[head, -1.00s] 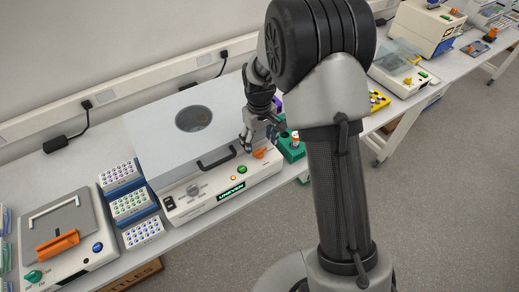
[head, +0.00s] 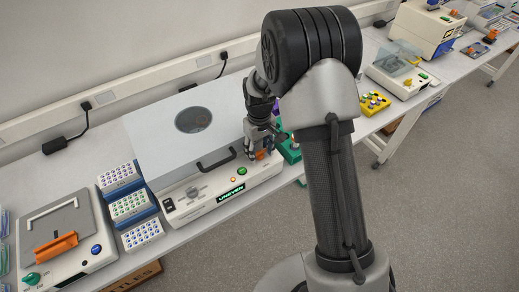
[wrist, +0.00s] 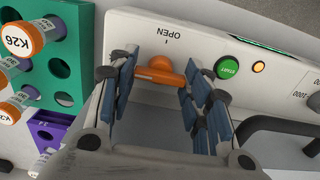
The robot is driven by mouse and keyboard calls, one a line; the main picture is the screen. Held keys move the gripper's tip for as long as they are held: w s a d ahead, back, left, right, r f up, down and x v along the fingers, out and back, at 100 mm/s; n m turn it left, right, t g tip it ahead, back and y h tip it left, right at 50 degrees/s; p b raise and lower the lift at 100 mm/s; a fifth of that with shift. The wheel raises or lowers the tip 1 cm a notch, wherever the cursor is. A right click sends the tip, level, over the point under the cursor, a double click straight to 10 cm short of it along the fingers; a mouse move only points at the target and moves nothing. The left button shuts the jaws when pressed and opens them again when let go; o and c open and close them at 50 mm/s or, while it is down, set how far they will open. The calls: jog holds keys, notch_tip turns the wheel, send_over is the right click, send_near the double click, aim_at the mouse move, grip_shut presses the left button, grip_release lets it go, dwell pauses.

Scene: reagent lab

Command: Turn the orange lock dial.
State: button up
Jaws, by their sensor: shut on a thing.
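The orange lock dial (wrist: 160,70) sits on the sloped front panel of the white centrifuge-like machine (head: 180,208), beside an "OPEN" mark. Its handle lies roughly crosswise between my fingers in the wrist view. My gripper (wrist: 158,82) has its blue-padded fingers on both sides of the dial and is shut on it. In the head view my gripper (head: 257,152) reaches down to the panel's right end, and the orange dial (head: 262,154) is partly hidden by the fingers. The machine's grey lid (head: 165,135) is down.
A green START button (wrist: 227,67) and a lit orange lamp (wrist: 258,67) are close beside the dial. A green rack (wrist: 60,60) with orange-capped tubes stands on its other side. The lid's black handle (head: 216,159) is nearby. The display (head: 230,194) reads "UNEVEN".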

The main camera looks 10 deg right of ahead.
jog(key=c, duration=0.5)
jog(key=shift+o, duration=0.2)
jog(key=shift+m, duration=1.5)
jog(key=o, duration=1.1)
jog(key=shift+c, duration=0.2)
